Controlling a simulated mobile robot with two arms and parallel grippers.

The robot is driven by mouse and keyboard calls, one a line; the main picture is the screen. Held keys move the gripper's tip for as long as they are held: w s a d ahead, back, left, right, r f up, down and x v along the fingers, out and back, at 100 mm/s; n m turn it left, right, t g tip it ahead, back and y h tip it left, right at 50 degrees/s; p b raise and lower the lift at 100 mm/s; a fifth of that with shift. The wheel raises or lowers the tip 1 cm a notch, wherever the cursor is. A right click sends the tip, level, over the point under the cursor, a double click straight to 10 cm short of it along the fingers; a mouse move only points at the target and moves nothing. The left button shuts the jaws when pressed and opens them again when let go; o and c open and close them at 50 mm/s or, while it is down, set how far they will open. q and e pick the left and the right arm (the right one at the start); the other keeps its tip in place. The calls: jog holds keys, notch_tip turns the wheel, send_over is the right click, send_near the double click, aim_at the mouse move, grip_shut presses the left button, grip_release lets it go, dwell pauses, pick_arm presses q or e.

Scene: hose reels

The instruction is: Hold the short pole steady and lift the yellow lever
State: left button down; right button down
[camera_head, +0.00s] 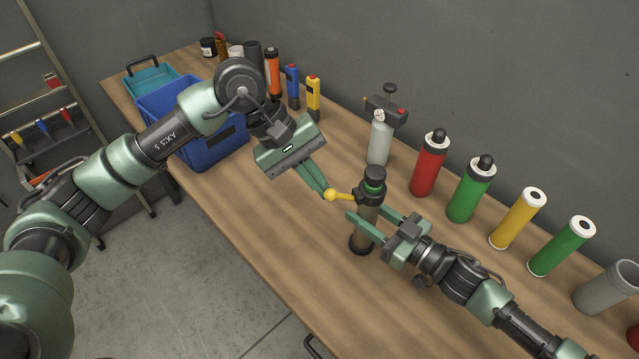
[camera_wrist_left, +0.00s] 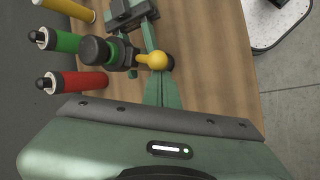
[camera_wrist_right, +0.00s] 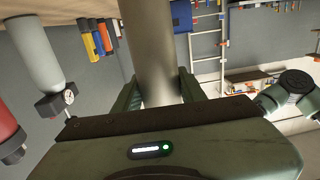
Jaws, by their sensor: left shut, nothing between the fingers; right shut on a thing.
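The short pole (camera_head: 360,238) stands upright on the workbench, grey with a black head and a green ring. A yellow lever (camera_head: 340,196) with a ball end sticks out leftward from its head. My right gripper (camera_head: 369,215) is shut on the pole below the head; the pole's grey shaft (camera_wrist_right: 152,50) fills the middle of the right wrist view. My left gripper (camera_head: 326,192) is shut and empty, its tips at the lever's ball. In the left wrist view the ball (camera_wrist_left: 158,61) is just beyond the fingertips (camera_wrist_left: 156,80); I cannot tell whether they touch.
Red (camera_head: 429,165), green (camera_head: 471,190) and yellow (camera_head: 517,220) cylinders stand in a row behind the pole. A pale bottle (camera_head: 380,140) stands behind it too. A blue crate (camera_head: 205,150) is at the far left. The workbench front (camera_head: 285,240) is clear.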

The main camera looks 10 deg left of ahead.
pick_arm(q)
jog(key=shift+r, duration=0.1)
jog(key=shift+r, duration=0.65)
notch_tip(320, 180, down, 2)
jog(key=w+a, duration=0.2)
jog(key=w, duration=0.1)
notch_tip(320, 180, up, 9)
jog(key=w+a, duration=0.1)
jog(key=w, duration=0.1)
jog(key=shift+a+r, duration=0.15)
jog(key=shift+a, duration=0.1)
